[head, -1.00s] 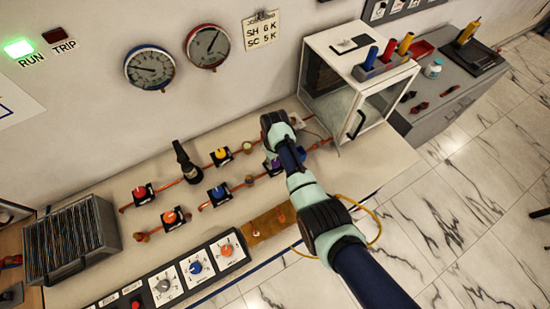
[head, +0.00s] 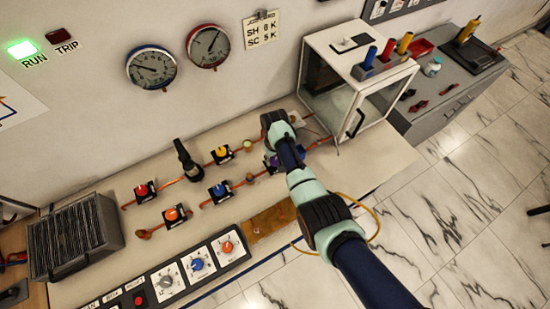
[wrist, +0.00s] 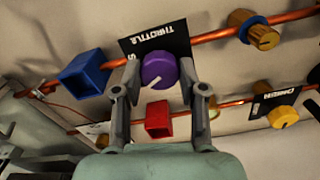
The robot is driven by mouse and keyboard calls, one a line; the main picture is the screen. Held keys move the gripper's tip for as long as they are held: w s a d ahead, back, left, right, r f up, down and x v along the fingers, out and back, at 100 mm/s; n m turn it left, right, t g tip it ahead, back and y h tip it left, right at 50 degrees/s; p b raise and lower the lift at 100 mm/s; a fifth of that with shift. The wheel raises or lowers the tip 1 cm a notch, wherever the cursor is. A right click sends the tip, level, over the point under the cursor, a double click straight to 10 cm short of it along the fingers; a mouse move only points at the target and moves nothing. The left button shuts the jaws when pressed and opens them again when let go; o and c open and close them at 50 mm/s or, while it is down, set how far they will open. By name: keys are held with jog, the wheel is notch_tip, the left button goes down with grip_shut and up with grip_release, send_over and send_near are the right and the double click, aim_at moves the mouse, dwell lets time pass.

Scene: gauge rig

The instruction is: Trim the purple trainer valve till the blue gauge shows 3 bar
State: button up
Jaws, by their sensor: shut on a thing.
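The purple valve knob (wrist: 157,70) sits on a black plate marked THROTTLE in the wrist view, with a pale pointer line on its face. My gripper (wrist: 160,76) has a finger on each side of the knob and is shut on it. In the head view only a bit of the purple valve (head: 270,160) shows, mostly hidden by my arm. The blue-rimmed gauge (head: 151,67) hangs on the wall at upper left. Its needle points left and slightly up; the scale numbers are too small to read.
A red-rimmed gauge (head: 208,46) hangs beside it. Copper pipes with red, blue, yellow and orange valves cross the bench. In the wrist view, a blue box-shaped part (wrist: 84,75) and a red one (wrist: 158,119) lie close to the fingers. A white cabinet (head: 352,75) stands at right.

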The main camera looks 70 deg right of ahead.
aim_at(275, 160)
jog(key=o, duration=1.1)
jog(key=shift+o, duration=0.2)
notch_tip(275, 160, up, 12)
